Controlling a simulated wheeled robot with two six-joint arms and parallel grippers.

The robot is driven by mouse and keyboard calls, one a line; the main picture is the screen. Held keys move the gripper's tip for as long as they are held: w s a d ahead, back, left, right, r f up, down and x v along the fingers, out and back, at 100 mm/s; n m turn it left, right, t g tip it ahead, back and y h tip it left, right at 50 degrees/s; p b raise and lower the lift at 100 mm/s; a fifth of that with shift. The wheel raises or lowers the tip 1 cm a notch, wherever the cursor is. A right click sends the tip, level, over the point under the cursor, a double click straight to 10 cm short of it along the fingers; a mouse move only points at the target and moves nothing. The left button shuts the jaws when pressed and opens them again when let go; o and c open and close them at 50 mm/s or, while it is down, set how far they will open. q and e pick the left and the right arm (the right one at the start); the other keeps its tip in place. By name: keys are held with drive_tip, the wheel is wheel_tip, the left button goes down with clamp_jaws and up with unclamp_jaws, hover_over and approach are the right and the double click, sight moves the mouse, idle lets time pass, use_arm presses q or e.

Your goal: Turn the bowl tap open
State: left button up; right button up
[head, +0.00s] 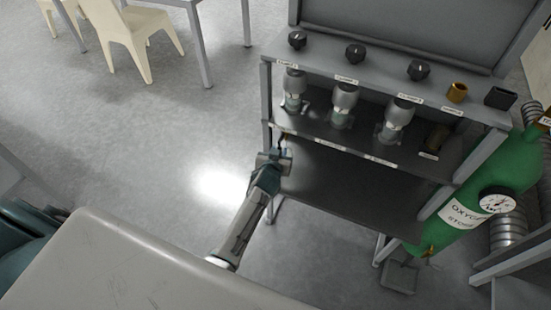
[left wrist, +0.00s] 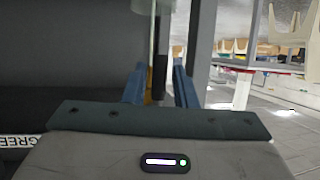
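My left gripper (head: 284,152) is at the left front corner of a grey rack, just below its middle shelf edge. In the left wrist view its two blue fingers (left wrist: 159,88) stand apart. A dark upright piece (left wrist: 160,60) and a small brass-coloured bit (left wrist: 148,98) show between or just beyond them; I cannot tell whether either touches a finger. This may be the bowl tap, but its handle is not clearly visible. In the head view the gripper largely covers this spot. My right gripper is not in view.
Several grey-capped vessels (head: 343,101) stand on the middle shelf. A green oxygen cylinder (head: 465,205) with a gauge stands at right. Floor left of the rack is clear, with cream chairs (head: 137,40) behind.

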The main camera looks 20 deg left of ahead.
use_arm(q)
drive_tip(key=v, duration=0.9)
drive_tip(key=shift+s+r, duration=0.2)
drive_tip(key=shift+s, duration=0.1)
drive_tip(key=s+a+f+m+g+h, duration=0.15)
drive_tip(key=s+f, duration=0.35)
drive_tip(key=f, duration=0.5)
drive_tip(key=s+f+g, duration=0.3)
drive_tip(key=s+f, duration=0.3)
drive_tip(key=f, duration=0.3)
drive_tip(key=s+f+m+g, duration=0.15)
drive_tip(key=s+f, duration=0.35)
drive_tip(key=f, duration=0.5)
drive_tip(key=s+a+f+g, duration=0.2)
drive_tip(key=s+f, duration=0.3)
drive_tip(key=s, duration=0.5)
drive_tip(key=s+a+f+g, duration=0.2)
drive_tip(key=s+f, duration=0.3)
drive_tip(key=s, duration=0.6)
drive_tip(key=s+a+f+g, duration=0.2)
drive_tip(key=s+f, duration=0.3)
drive_tip(key=s, duration=0.5)
drive_tip(key=shift+a+f+n, duration=0.3)
drive_tip(key=shift+a+n, duration=0.1)
drive_tip(key=shift+a, duration=0.45)
